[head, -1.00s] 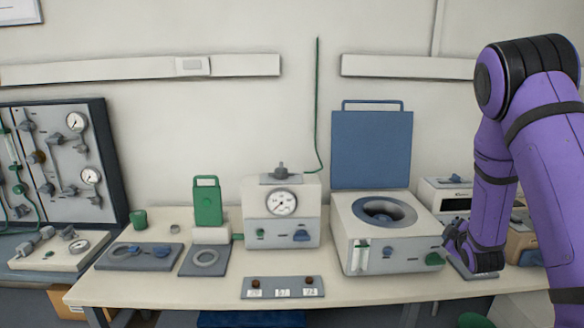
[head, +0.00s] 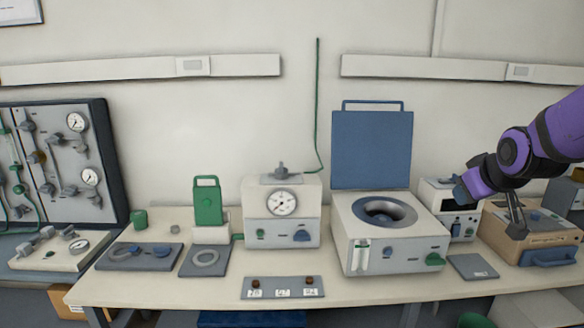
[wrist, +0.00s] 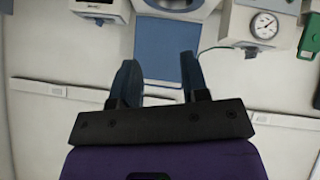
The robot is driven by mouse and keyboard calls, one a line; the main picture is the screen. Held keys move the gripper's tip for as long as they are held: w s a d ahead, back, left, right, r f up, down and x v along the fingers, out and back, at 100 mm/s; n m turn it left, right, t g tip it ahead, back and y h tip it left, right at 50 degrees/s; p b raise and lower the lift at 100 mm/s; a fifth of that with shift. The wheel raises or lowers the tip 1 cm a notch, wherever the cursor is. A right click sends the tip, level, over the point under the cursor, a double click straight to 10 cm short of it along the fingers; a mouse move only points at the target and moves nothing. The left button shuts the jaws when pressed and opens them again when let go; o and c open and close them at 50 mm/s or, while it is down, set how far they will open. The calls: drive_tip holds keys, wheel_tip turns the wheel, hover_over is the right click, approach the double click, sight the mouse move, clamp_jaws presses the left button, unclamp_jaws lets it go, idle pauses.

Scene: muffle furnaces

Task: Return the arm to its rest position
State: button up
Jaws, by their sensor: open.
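My gripper (head: 461,188) is at the right in the head view, raised above the bench and in front of a small white unit (head: 462,226). My purple arm reaches in from the right edge. In the wrist view my gripper (wrist: 158,82) has its two dark blue fingers apart with nothing between them. Beyond the fingers there are the blue upright lid (wrist: 166,45) and the pale wall.
The white furnace (head: 395,250) with its blue lid (head: 371,149) raised stands left of my gripper. A tan box (head: 540,240) is at the right below my arm. A dark plate (head: 473,267) lies on the bench.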

drive_tip(key=s+a+r+m+g, duration=0.1)
drive_tip(key=s+a+r+g, duration=0.1)
drive_tip(key=s, duration=0.9)
drive_tip(key=s+a+r+m+g+y, duration=0.1)
drive_tip(key=s+a+r+g, duration=0.1)
drive_tip(key=s, duration=1)
drive_tip(key=shift+s+a+r+m, duration=0.35)
drive_tip(key=shift+a+r, duration=0.4)
drive_tip(key=shift+a, duration=0.5)
drive_tip(key=shift+w, duration=0.15)
